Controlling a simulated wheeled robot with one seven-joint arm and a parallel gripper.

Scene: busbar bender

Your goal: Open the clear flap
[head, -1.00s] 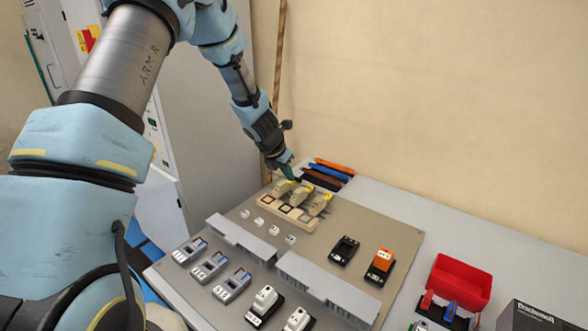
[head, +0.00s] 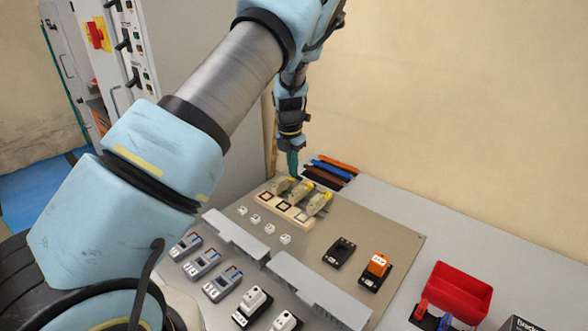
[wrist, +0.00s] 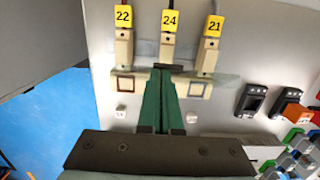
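A pale base (head: 285,208) with three framed squares lies at the far left part of the grey board. Beside it stand three beige blocks with yellow tags; in the wrist view the tags read 22 (wrist: 123,17), 24 (wrist: 170,20) and 21 (wrist: 214,25). A faint see-through strip (wrist: 229,77) seems to run across the base; I cannot make out the clear flap's edges or how it stands. My gripper (head: 292,172) points down above the tagged blocks. Its green fingers (wrist: 160,72) are together and look empty. They hide the middle square in the wrist view.
Grey ducts (head: 235,237) cross the board, with small white blocks (head: 256,218) behind them. A black holder (head: 340,252) and an orange device (head: 377,265) stand right. A red bin (head: 458,290) lies on the table. Coloured bars (head: 330,172) lie behind.

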